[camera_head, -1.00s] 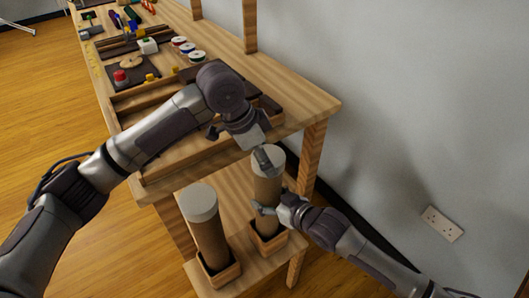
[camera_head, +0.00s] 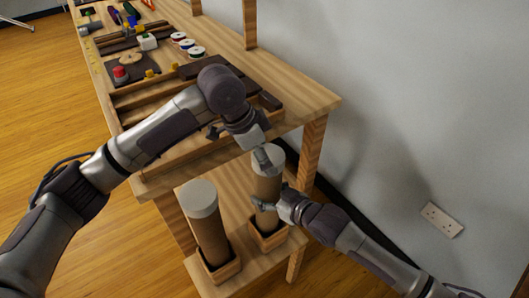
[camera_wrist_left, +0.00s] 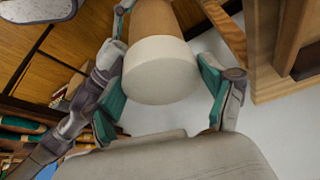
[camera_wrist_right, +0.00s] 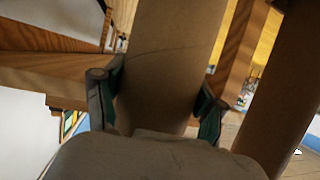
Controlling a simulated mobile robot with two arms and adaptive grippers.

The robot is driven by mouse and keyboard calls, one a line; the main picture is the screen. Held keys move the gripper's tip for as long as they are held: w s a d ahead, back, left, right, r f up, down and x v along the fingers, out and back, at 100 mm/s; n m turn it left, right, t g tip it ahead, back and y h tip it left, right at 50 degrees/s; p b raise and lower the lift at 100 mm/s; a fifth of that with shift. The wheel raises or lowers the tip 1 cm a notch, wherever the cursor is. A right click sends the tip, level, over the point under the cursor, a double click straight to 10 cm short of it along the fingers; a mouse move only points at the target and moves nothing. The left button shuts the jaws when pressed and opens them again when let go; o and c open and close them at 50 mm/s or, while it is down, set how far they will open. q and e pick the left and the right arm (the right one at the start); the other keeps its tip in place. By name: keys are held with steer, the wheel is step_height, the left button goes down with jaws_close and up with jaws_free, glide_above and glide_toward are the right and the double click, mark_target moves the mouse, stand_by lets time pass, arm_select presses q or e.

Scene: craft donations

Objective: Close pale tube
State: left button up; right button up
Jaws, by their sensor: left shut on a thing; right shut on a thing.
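A pale brown tube (camera_head: 267,188) stands upright in a square wooden holder (camera_head: 268,241) on the low shelf, with a white cap (camera_head: 274,155) on its top end. My left gripper (camera_head: 262,158) is shut on the cap from above. In the left wrist view its fingers sit on both sides of the cap (camera_wrist_left: 160,72), which covers the tube's end. My right gripper (camera_head: 266,202) is shut around the tube's body below the cap. In the right wrist view its fingers flank the tube (camera_wrist_right: 165,65). The seam under the cap is partly hidden.
A second capped tube (camera_head: 209,238) stands in its own holder (camera_head: 222,272) to the left. Above is a wooden workbench (camera_head: 316,100) with trays, spools (camera_head: 187,43) and tools. The wall (camera_head: 420,110) is close on the right.

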arm_select(q)
steer(key=o, duration=0.6)
steer(key=shift+f, duration=0.1)
steer(key=v, duration=1.2)
arm_select(e)
steer(key=o, duration=1.8)
steer(key=shift+c, duration=0.2)
steer(key=shift+s+d, duration=0.1)
